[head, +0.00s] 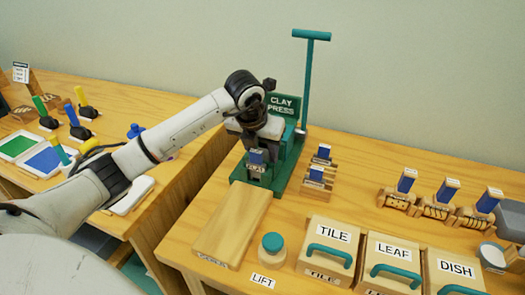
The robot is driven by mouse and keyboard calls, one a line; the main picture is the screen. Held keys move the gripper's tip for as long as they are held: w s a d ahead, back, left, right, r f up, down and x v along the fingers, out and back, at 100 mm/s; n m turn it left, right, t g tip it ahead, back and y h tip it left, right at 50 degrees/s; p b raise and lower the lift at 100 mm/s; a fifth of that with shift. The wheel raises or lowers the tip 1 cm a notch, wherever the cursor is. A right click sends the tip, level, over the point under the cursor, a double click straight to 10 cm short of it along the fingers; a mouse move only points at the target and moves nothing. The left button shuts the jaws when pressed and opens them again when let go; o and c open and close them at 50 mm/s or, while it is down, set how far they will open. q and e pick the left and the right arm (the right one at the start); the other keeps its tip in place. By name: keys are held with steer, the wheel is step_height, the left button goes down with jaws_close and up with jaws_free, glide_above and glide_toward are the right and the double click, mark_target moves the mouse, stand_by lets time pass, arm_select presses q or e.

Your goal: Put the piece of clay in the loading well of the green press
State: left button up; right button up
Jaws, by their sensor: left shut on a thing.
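The green press (283,170) stands on the right table, with a CLAY PRESS sign and a tall lever at its back. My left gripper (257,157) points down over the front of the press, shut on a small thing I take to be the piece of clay. A blue face with a pale label shows at the fingertips. The fingers hide most of the held thing and the loading well, so I cannot tell whether it is inside the well or above it. My right gripper is out of view.
Two small blue-topped pieces (316,174) stand in wooden holders right of the press. Boxes marked TILE (331,234), LEAF (393,250) and DISH (456,269) line the front right.

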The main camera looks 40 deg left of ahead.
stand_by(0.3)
arm_select(q)
steer(key=o, duration=1.2)
steer(key=shift+r, duration=0.15)
step_height(320, 180, up, 8)
steer(key=p, duration=0.5)
steer(key=shift+p, duration=0.3)
